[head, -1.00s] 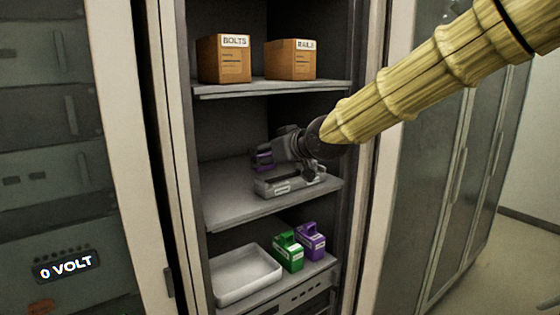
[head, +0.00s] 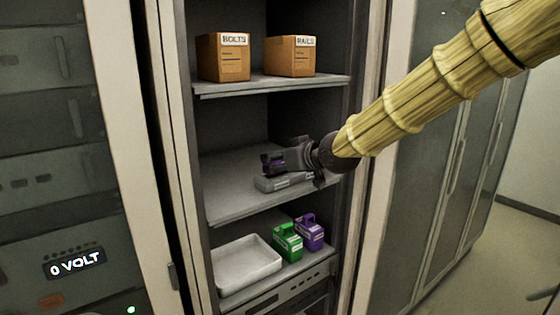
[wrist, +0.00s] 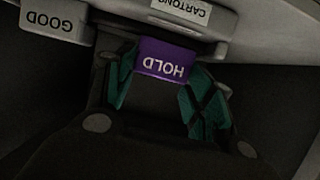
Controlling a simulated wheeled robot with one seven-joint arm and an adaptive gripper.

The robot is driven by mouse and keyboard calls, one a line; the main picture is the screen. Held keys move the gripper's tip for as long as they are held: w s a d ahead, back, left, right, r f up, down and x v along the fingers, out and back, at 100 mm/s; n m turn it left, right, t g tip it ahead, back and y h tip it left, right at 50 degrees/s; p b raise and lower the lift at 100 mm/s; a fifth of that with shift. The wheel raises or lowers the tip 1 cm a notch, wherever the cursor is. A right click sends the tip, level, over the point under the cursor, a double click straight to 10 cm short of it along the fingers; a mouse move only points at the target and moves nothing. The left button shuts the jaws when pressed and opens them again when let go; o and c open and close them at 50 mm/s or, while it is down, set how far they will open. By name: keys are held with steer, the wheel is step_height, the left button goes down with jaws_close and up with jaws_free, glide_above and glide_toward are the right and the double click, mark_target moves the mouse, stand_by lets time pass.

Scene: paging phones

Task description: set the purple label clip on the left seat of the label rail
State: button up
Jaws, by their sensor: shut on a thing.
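The purple label clip, marked HOLD (wrist: 165,58), sits between the green-padded fingertips of my gripper (wrist: 163,88) in the wrist view, its text upside down. In the head view my gripper (head: 272,163) is over the middle shelf, pointing left, with a bit of purple at its tips. The grey label rail (head: 268,184) is just below it, partly hidden by the gripper. In the wrist view the rail (wrist: 175,28) carries a CARTONS label, and a grey piece marked GOOD (wrist: 55,22) is beside it. I cannot tell whether the clip touches the rail.
The middle shelf (head: 235,200) is bare in front and to the left. Cartons BOLTS (head: 223,62) and RAILS (head: 290,60) stand above. Cabinet side posts flank the opening.

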steer(key=o, duration=0.7)
steer(key=shift+s+f, duration=0.1)
steer(key=shift+f, duration=0.5)
steer(key=o, duration=0.3)
steer(key=shift+o, duration=0.3)
steer(key=shift+w, duration=0.25)
steer(key=shift+s+r, duration=0.1)
steer(key=shift+r, duration=0.05)
steer(key=shift+s+d+r, duration=0.1)
steer(key=b+v, duration=0.3)
steer(key=v, duration=0.8)
steer(key=shift+s+d+r+b, duration=0.2)
steer(key=shift+s+b, duration=0.05)
steer(key=shift+b, duration=0.05)
